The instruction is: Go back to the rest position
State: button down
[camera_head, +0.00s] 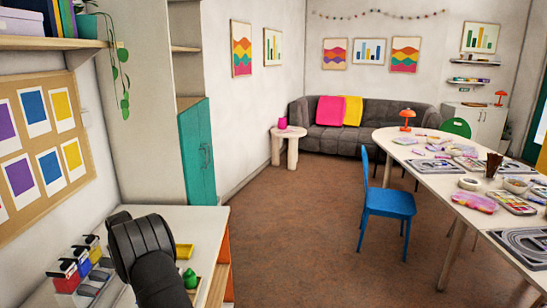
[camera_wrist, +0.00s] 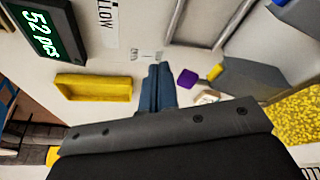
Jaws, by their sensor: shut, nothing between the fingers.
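My gripper (camera_wrist: 158,88) shows in the wrist view as two dark blue-grey fingers held together, with nothing between them. It is above the white worktop, to the right of a shallow yellow tray (camera_wrist: 95,87) that looks empty. A small purple piece (camera_wrist: 188,77) and a small pale block (camera_wrist: 207,98) lie to the right of the fingers. In the head view my black arm reaches over the white worktop (camera_head: 210,218) and hides my fingertips. The yellow tray (camera_head: 185,251) shows just right of the arm there.
A counter display (camera_wrist: 42,35) reads "52 pcs". A grey part (camera_wrist: 250,80) and yellow beads (camera_wrist: 298,110) are at the right of the wrist view. Colored bins (camera_head: 67,276) stand left of my arm. A green object (camera_head: 190,278) sits to its right.

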jog(key=shift+v, duration=1)
jog(key=c, duration=0.9)
grip_release()
jog(key=o, duration=0.4)
jog(key=shift+w+d+r, duration=0.2)
jog(key=shift+d+r, duration=0.05)
jog(key=o, duration=0.4)
jog(key=shift+w+d+r+t, duration=0.3)
jog(key=shift+w+d+r, duration=0.3)
jog(key=shift+w+r, duration=0.15)
jog(key=shift+c, duration=0.2)
jog(key=shift+o, duration=0.7)
jog(key=s+r+n+g+y, duration=0.1)
jog(key=s+r+n, duration=0.3)
jog(key=s+r, duration=0.3)
jog(key=shift+s+d+r+g, duration=0.15)
jog(key=shift+s+d+g, duration=0.2)
jog(key=shift+s, duration=0.7)
jog(key=s+d+r+n+g+y, duration=0.15)
jog(key=s+r+n, duration=0.25)
jog(key=s, duration=0.4)
jog(key=s+d+r+n+g, duration=0.15)
jog(key=s+r+n, duration=0.25)
jog(key=s, duration=0.4)
jog(key=x, duration=0.9)
jog(key=shift+w+f+n+t, duration=0.15)
jog(key=shift+n+t, duration=0.15)
jog(key=shift+t, duration=0.05)
